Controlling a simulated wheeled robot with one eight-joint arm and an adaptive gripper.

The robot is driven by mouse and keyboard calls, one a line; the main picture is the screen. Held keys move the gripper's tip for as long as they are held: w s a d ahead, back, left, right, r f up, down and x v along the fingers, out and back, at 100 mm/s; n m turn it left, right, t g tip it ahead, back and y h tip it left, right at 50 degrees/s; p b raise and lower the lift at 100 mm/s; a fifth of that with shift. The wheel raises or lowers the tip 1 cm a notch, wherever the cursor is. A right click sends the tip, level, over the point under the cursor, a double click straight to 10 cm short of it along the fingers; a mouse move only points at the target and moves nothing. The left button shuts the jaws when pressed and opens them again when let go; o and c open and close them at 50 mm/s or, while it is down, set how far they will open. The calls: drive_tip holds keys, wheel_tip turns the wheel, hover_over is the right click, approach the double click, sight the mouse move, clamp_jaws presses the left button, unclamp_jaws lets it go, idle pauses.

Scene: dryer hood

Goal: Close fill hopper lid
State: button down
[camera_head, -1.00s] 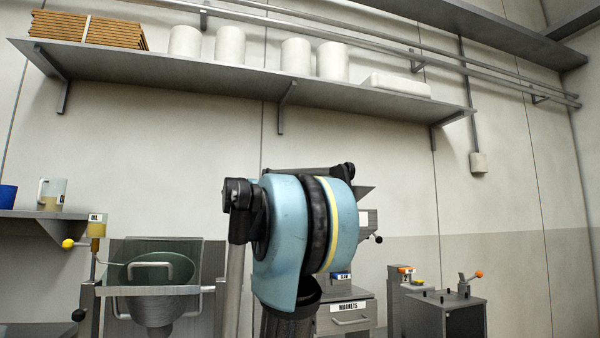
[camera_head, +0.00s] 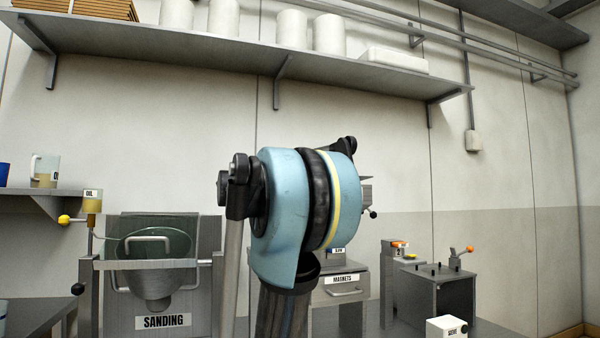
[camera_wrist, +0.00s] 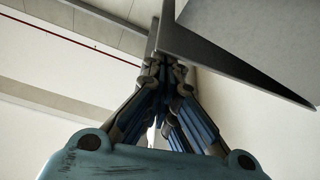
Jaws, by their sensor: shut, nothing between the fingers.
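A hopper-like grey-green bowl (camera_head: 158,284) stands in the sanding unit at the left of the head view. A round greenish lid-like piece (camera_head: 177,243) with a bar handle shows at its top. I cannot tell for sure that this is the fill hopper lid, or how far open it is. My gripper (camera_wrist: 166,62) shows in the wrist view with its fingers together and empty. A grey flat panel with a pointed edge (camera_wrist: 225,58) is right by the fingertips; contact is unclear. In the head view my arm hides the gripper.
A long wall shelf (camera_head: 180,44) with white containers runs above. A drawer unit marked magnets (camera_head: 345,280) and a dark grey cabinet (camera_head: 437,295) stand right of my arm. A small white box (camera_head: 447,328) is at the bottom. A yellow-knobbed lever (camera_head: 64,220) is at left.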

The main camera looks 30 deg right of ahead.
drive_tip(key=shift+r, duration=0.1)
drive_tip(key=w+a+r, duration=0.1)
drive_tip(key=a, duration=0.6)
drive_tip(key=shift+w+a, duration=0.15)
drive_tip(key=shift+a, duration=0.1)
drive_tip(key=c, duration=2.3)
unclamp_jaws()
drive_tip(key=shift+v, duration=0.85)
drive_tip(key=o, duration=0.5)
drive_tip(key=shift+c, duration=0.2)
drive_tip(key=shift+o, duration=0.8)
drive_tip(key=d+m+y, duration=0.1)
drive_tip(key=w+d+r+m+y, duration=0.1)
drive_tip(key=d+m+g+y, duration=0.1)
drive_tip(key=d+m, duration=0.1)
drive_tip(key=shift+w+r, duration=0.25)
drive_tip(key=shift+m+y, duration=0.5)
drive_tip(key=d, duration=0.6)
drive_tip(key=s+d, duration=0.1)
drive_tip(key=d, duration=0.4)
drive_tip(key=s+d, duration=0.1)
drive_tip(key=d, duration=0.5)
drive_tip(key=shift+s+d, duration=0.1)
drive_tip(key=shift+d, duration=0.25)
